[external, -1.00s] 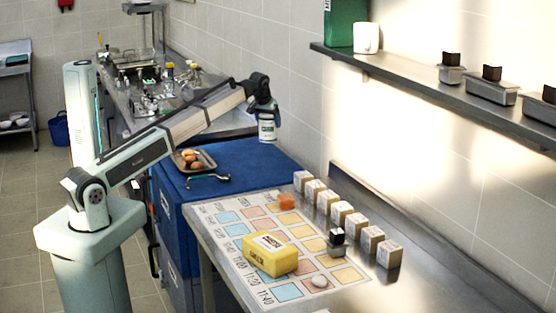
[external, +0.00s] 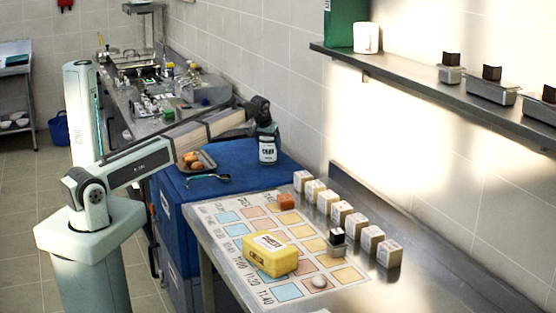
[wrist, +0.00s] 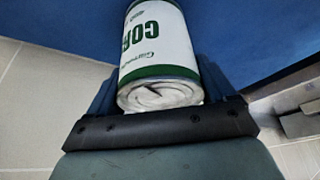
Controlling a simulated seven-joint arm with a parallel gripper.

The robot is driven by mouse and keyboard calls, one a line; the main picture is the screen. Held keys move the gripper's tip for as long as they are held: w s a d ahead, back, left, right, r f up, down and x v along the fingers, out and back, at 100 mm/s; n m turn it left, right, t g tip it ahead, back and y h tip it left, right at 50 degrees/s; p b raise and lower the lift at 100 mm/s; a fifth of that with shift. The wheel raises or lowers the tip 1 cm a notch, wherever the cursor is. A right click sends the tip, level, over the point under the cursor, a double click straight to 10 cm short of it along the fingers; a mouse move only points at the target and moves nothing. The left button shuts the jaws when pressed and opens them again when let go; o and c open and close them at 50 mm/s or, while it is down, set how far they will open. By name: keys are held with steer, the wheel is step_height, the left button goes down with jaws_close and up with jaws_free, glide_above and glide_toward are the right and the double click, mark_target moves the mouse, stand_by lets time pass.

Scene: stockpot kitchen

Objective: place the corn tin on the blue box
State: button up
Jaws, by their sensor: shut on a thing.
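The corn tin (external: 267,150) is white with a green band and dark lettering; in the wrist view the tin (wrist: 158,48) shows "COR" on its label. My gripper (external: 266,133) is shut on the tin, with a finger on each side of it. The blue box (external: 234,158) has a broad flat top. The tin is upright over the right part of that top, at or just above the surface; I cannot tell if they touch. The blue surface (wrist: 60,22) fills the upper wrist view.
A tray (external: 205,163) of brown egg-like things and a green-handled tool (external: 208,177) lie on the box's left part. In front, the steel table holds a colored chart, a yellow box (external: 270,254) and several small labelled blocks. A tiled wall stands behind.

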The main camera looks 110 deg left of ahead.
steer(key=shift+f, duration=0.25)
steer(key=o, duration=1.3)
steer(key=shift+c, duration=0.2)
steer(key=v, duration=1.2)
steer(key=shift+r, duration=0.2)
